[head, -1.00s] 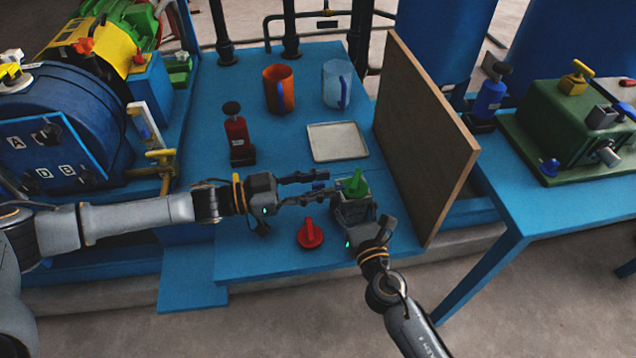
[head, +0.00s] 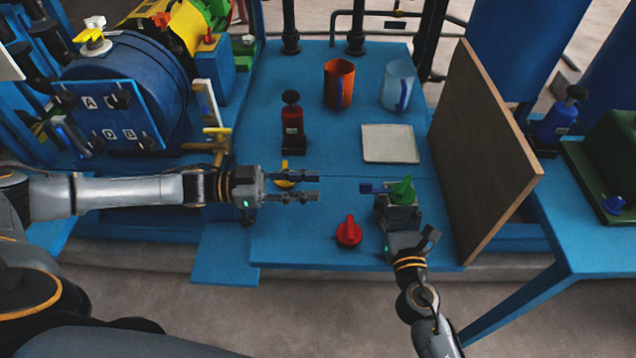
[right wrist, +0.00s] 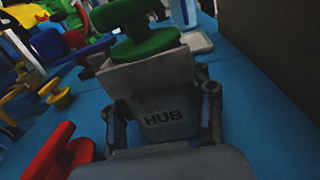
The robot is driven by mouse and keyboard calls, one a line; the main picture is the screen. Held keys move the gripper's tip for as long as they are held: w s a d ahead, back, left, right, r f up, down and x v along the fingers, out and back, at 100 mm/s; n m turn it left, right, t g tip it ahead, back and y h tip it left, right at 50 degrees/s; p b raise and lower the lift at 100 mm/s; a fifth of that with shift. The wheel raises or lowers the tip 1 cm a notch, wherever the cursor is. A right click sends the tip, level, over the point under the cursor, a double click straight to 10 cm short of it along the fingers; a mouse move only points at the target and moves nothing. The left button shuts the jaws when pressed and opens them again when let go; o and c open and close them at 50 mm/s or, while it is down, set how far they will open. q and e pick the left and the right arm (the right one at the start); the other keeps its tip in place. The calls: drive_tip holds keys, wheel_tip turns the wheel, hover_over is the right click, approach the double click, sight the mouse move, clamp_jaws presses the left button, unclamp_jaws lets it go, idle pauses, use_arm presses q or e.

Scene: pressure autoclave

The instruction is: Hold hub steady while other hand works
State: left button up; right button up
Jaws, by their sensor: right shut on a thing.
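The grey hub (right wrist: 150,78), marked HUB, stands close in the right wrist view.
A red knob (head: 349,232) lies in front between the arms; a yellow knob (head: 286,176) is just behind my left fingers. A brown board (head: 480,150) rises upright on the right.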

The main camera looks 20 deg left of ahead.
drive_tip(key=o, duration=1.6)
